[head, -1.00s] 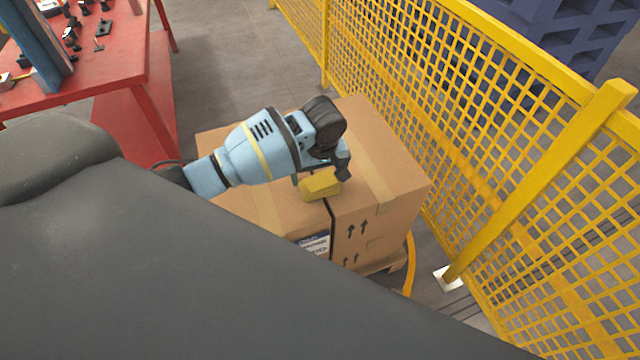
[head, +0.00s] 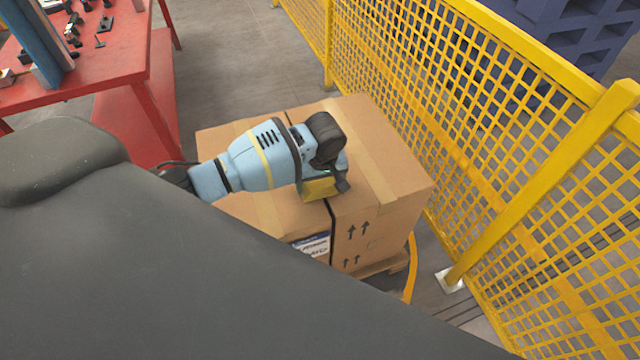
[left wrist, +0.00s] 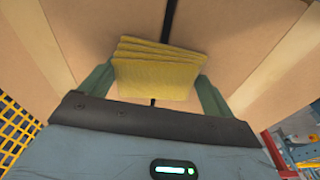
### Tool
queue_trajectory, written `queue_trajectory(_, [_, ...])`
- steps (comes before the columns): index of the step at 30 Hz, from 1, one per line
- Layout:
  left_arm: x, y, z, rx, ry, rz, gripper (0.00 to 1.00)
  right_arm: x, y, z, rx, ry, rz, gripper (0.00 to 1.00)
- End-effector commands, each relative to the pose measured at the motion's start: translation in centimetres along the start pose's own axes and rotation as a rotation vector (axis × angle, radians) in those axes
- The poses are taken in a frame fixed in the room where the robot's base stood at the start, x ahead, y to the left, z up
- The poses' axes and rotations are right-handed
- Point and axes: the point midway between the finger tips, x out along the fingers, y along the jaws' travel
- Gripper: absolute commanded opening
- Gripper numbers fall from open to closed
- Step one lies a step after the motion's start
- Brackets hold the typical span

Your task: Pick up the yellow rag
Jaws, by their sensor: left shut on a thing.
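The yellow rag (head: 318,189) is a folded stack lying on top of the cardboard box (head: 392,165), near the box's front edge. In the left wrist view the folded rag (left wrist: 155,75) sits between the two green fingers of my left gripper (left wrist: 155,88). My left gripper (head: 322,182) is shut on the rag from above, and its body hides part of the rag in the head view. I cannot tell whether the rag is lifted off the box. My right gripper does not show in either view.
A yellow mesh fence (head: 420,90) runs close along the right of the box, with a post (head: 545,185) nearer me. A red workbench (head: 115,65) with small parts stands at the upper left. Grey floor (head: 220,50) is open between bench and fence.

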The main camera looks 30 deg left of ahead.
Motion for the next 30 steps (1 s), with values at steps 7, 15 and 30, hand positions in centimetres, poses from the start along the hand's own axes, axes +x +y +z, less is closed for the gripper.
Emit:
queue_trajectory(7, [-0.2,0.0,0.0,0.0,0.0,0.001,0.66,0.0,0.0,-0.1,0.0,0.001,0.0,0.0])
queue_trajectory(15, [-2.6,0.1,-0.4,0.0,0.002,0.004,0.66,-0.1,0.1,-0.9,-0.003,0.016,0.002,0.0])
queue_trajectory(30, [-5.3,-6.6,4.2,0.001,0.003,0.003,0.66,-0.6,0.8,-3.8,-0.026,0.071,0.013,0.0])
